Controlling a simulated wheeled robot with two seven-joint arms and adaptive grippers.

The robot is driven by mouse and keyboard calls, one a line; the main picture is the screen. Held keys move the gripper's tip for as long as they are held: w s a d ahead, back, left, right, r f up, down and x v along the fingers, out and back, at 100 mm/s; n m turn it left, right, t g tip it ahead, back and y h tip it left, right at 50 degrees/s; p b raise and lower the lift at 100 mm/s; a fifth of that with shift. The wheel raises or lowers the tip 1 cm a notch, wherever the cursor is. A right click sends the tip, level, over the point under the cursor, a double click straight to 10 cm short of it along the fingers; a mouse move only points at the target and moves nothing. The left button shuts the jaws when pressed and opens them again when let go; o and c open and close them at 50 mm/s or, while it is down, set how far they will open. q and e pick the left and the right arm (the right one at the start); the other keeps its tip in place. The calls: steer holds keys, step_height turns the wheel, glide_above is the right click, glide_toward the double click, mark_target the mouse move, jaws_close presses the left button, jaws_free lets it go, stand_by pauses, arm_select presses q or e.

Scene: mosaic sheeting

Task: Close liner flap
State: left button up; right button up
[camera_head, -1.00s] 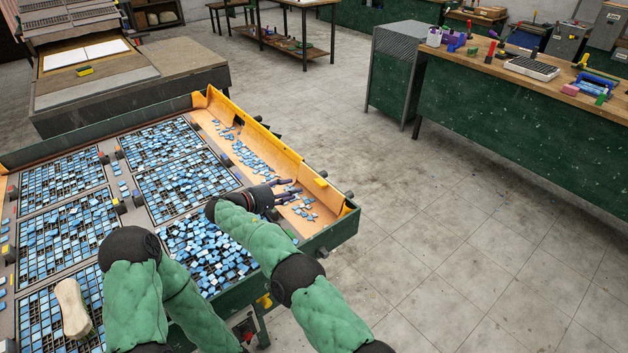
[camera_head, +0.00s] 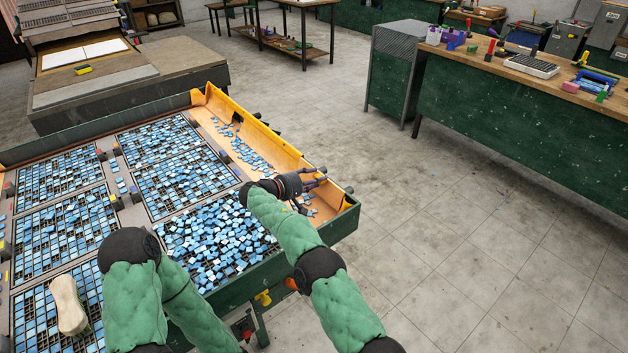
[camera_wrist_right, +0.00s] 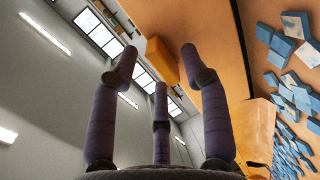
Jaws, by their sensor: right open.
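The orange liner (camera_head: 211,110) lines the long trough along the table's right side, with loose blue tiles (camera_head: 247,152) on its floor. Its outer flap (camera_head: 275,142) stands up along the right rim. My right gripper (camera_head: 322,180) is over the flap near the trough's near end, fingers pointing right. In the right wrist view, its three purple fingers (camera_wrist_right: 160,75) are spread with nothing between them. The orange liner (camera_wrist_right: 210,35) lies just beside and behind the right finger; I cannot tell whether they touch. My left gripper is out of the head view.
Trays of blue tiles (camera_head: 165,150) fill the table left of the trough. A pale, rounded block (camera_head: 68,305) lies at lower left. The dark green table wall (camera_head: 335,232) bounds the near end. Floor to the right is clear up to the green workbench (camera_head: 510,130).

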jaws_close()
steer(key=f+t+h+b, duration=0.1)
steer(key=b, duration=0.3)
steer(key=shift+f+h, duration=0.3)
steer(key=shift+t+h+b, duration=0.3)
steer(key=shift+h+b, duration=0.2)
steer(key=shift+b, duration=0.45)
jaws_free()
steer(key=v, duration=1.2)
